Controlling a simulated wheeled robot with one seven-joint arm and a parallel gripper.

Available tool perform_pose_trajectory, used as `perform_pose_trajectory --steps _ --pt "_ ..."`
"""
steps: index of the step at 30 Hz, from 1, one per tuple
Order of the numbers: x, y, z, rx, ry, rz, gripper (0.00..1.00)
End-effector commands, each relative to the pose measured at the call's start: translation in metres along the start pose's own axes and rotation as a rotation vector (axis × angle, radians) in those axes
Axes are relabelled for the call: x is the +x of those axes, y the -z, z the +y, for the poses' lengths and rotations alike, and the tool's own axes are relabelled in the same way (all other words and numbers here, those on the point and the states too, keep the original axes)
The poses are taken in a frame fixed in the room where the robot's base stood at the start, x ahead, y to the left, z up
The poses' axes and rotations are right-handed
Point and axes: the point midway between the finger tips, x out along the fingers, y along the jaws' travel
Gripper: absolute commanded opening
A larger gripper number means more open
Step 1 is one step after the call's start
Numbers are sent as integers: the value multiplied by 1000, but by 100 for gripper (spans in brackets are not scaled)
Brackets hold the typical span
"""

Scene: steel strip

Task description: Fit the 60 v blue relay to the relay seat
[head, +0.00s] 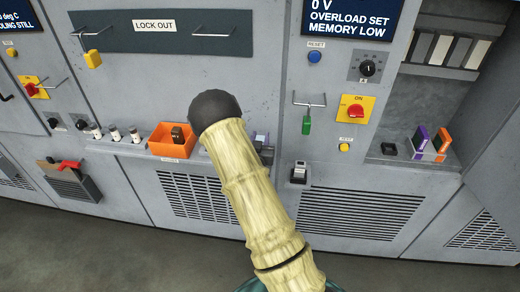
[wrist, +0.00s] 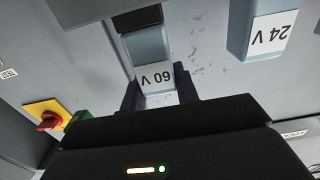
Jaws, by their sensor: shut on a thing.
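The 60 V blue relay (wrist: 150,48) is between the two dark fingers of my gripper (wrist: 160,88) in the wrist view. Its white label reads upside down there. My gripper is shut on it, close to the grey panel. A dark block (wrist: 140,17) shows just beyond it; I cannot tell whether they touch. A blue 24 V relay (wrist: 241,28) stands to the right, clear of the fingers. In the head view my arm hides most of the gripper and the held relay. A small black and white fitting (head: 299,172) is right of my arm; I cannot tell whether it is the relay seat.
An orange bin (head: 171,148) is left of my arm. A green padlock (head: 307,125) hangs right of it, with a red switch on a yellow plate (head: 355,108) beyond. A recess at the right holds a purple piece (head: 421,138) and an orange piece (head: 440,143).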

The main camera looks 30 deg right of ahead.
Motion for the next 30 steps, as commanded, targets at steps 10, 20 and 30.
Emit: perform_pose_trajectory --steps 10,20,30 --pt "0 22 0 1 0 0 7" --pt "0 23 0 0 0 0 7" --pt "-20 15 18 -6 -106 -1 7"
